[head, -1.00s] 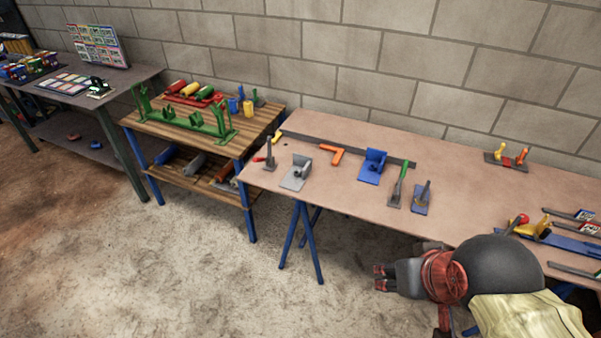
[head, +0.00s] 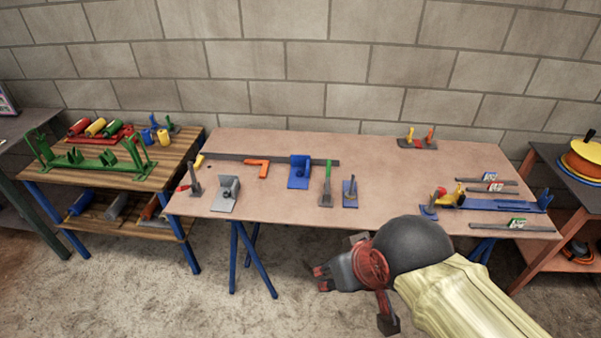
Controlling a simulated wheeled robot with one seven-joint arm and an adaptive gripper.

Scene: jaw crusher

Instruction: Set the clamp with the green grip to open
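The clamp with the green grip (head: 327,184) stands near the front edge of the pinkish table, right of centre among the tools on its left half. Its green handle points up from a small grey base. My gripper (head: 318,278) is in front of the table and below its top, at the lower middle of the head view. It is apart from the clamp and holds nothing that I can see. Its fingers point left and look parted, with a gap between the tips.
A blue clamp (head: 350,193) stands close on the right of the green-gripped one. A blue bracket (head: 299,172), an orange angle piece (head: 257,168) and a grey block (head: 225,195) are to its left. Trestle legs (head: 250,260) stand below.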

